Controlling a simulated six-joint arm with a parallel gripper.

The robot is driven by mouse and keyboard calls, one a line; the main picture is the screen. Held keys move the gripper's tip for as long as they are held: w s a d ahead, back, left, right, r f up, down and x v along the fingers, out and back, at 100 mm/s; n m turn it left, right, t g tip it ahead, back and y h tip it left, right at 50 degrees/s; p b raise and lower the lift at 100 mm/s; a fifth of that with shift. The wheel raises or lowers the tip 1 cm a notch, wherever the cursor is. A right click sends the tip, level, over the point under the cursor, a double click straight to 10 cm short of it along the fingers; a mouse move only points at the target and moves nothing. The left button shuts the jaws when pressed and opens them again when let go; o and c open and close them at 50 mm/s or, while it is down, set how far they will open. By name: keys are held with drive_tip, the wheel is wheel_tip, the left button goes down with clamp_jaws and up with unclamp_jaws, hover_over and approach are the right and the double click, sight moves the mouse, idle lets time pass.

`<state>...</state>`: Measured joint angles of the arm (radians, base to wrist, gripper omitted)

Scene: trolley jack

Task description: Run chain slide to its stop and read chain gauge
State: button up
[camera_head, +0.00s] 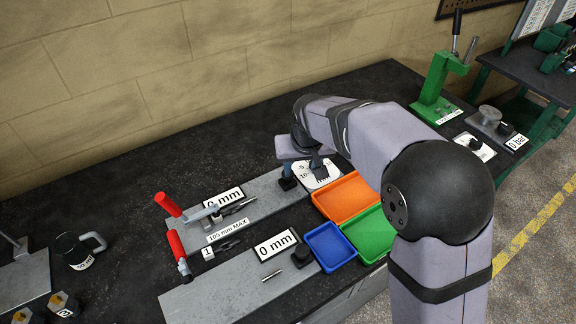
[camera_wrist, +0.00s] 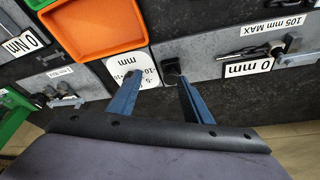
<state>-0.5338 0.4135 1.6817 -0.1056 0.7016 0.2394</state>
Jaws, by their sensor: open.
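Two grey plates carry displays. The far plate (camera_head: 262,200) has a "0 mm" display (camera_head: 223,197), a "105 mm MAX" label (camera_head: 228,230) and a dark chain-like part (camera_head: 238,206). A black block (camera_head: 287,183) sits at the plate's right end and shows in the wrist view (camera_wrist: 172,67). Which part is the chain slide I cannot tell. My gripper (camera_head: 303,173) is open above the block. In the wrist view its blue fingertips (camera_wrist: 160,79) look apart, block near the right one.
A white numbered card (camera_head: 323,169) lies right of the block. Orange (camera_head: 345,199), blue (camera_head: 330,246) and green (camera_head: 370,235) trays stand nearby. Two red-handled tools (camera_head: 168,205) are at left.

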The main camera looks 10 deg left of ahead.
sight(288, 179)
drive_tip(key=shift+w+a+f+p, duration=0.45)
drive_tip(key=shift+w+a+f, duration=0.2)
drive_tip(key=shift+f, duration=0.35)
drive_tip(key=shift+w+a+f+p, duration=0.5)
drive_tip(key=shift+a+f, duration=0.25)
drive_tip(key=shift+f, duration=0.25)
drive_tip(key=shift+w+a+f+p, duration=0.4)
drive_tip(key=shift+w+a+f, duration=0.25)
drive_tip(key=shift+f, duration=0.35)
